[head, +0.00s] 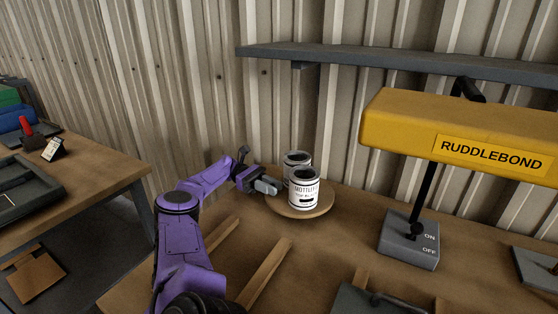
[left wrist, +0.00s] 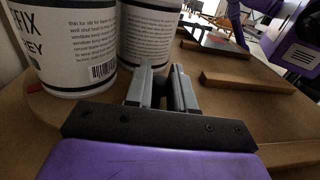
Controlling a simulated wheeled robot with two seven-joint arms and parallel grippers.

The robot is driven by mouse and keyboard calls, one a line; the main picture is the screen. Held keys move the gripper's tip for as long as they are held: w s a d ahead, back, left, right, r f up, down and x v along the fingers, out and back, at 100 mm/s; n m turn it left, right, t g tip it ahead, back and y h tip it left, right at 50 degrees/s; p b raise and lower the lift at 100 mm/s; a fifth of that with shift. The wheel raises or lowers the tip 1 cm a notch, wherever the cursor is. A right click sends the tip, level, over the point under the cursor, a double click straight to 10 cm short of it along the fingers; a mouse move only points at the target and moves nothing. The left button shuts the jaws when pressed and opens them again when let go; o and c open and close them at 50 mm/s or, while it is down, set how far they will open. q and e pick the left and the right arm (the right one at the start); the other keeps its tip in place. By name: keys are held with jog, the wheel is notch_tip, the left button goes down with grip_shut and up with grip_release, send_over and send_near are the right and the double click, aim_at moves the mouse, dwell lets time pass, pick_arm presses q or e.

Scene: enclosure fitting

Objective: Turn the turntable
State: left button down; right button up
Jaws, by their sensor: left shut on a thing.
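The turntable (head: 322,208) is a round wooden disc on the bench. Two white paint cans with dark rims stand upright on it. The front can (head: 304,194) has a printed label and the rear can (head: 293,158) is partly behind it. In the left wrist view the near can (left wrist: 68,45) and the other can (left wrist: 150,38) stand left of and beyond my fingers. My left gripper (head: 270,187) is at the disc's left side, beside the cans, its jaws (left wrist: 162,90) shut with a narrow gap. The exact part between the fingertips is hidden. My right gripper is out of view.
Wooden strips (head: 264,270) lie on the bench in front of the turntable. A yellow RUDDLEBOND lamp-like unit (head: 440,125) on a grey switch base (head: 409,249) stands to the right. A grey shelf (head: 400,60) runs above. Another bench (head: 95,165) is at left.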

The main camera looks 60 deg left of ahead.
pick_arm(q)
jog(key=shift+w+r, duration=0.1)
jog(key=shift+r, duration=0.1)
jog(key=c, duration=1.1)
grip_release()
jog(key=shift+o, duration=0.2)
jog(key=shift+d+r, duration=0.1)
jog(key=shift+d, duration=0.15)
jog(key=shift+a+r, duration=0.1)
jog(key=shift+r, duration=0.15)
notch_tip(320, 180, up, 4)
jog(key=p, duration=0.2)
jog(key=shift+f+p, duration=0.2)
jog(key=shift+p, duration=0.15)
jog(key=r+p, duration=0.1)
jog(key=s+d+r+p, duration=0.1)
jog(key=p, duration=0.1)
jog(key=shift+d, duration=0.25)
jog(key=s+d+r, duration=0.5)
jog(key=d+r, duration=0.2)
jog(key=d, duration=0.4)
jog(key=shift+s+p, duration=0.3)
jog(key=shift+s, duration=0.1)
